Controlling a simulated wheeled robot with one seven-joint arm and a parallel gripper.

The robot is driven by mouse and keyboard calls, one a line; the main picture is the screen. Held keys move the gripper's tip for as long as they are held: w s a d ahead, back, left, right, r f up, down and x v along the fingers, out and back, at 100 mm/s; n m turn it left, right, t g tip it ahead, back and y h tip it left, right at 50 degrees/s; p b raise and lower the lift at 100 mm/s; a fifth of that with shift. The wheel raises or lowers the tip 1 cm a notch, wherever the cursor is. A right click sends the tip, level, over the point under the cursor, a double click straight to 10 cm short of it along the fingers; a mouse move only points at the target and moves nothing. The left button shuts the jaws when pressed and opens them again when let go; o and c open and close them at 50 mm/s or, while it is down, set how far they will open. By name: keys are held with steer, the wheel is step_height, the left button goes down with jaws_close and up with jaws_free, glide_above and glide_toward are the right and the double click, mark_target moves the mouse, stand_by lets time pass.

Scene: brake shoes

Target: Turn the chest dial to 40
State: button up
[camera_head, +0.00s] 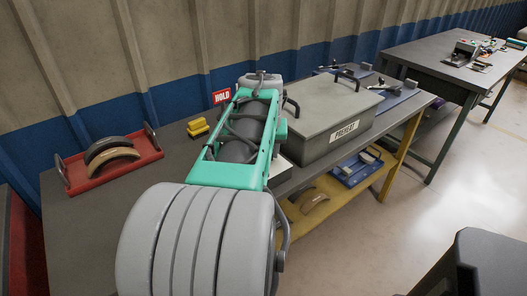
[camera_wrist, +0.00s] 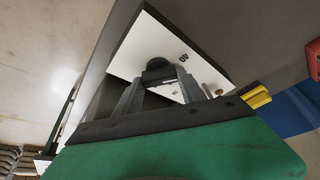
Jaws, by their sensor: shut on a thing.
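The grey chest (camera_head: 325,122) stands on the workbench, with a lid handle and a label that seems to read PREHEAT. In the wrist view, a white dial plate (camera_wrist: 134,48) carries dark printed digits that look like 40, upside down or turned. A dark round dial knob (camera_wrist: 157,66) sits on this plate, left of the digits. My gripper (camera_wrist: 164,76) is shut on the knob, its two fingers at the knob's near side. The knob's pointer is not clear to see. In the head view my arm hides the gripper and the dial.
A red tray (camera_head: 75,180) with curved brake shoes (camera_head: 107,154) lies at the left of the workbench (camera_head: 85,220). Yellow blocks (camera_head: 197,127) and a red HOLD sign (camera_head: 221,96) stand behind my arm. Blue trays (camera_head: 400,92) lie beyond the chest. Another table stands farther right.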

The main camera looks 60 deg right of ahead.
steer(key=shift+n+t+y, duration=0.3)
steer(key=shift+n, duration=0.5)
steer(key=o, duration=1.4)
steer(key=shift+c, duration=0.2)
steer(key=p+v, duration=0.1)
steer(key=v, duration=0.7)
steer(key=shift+p, duration=0.3)
steer(key=shift+s, duration=0.1)
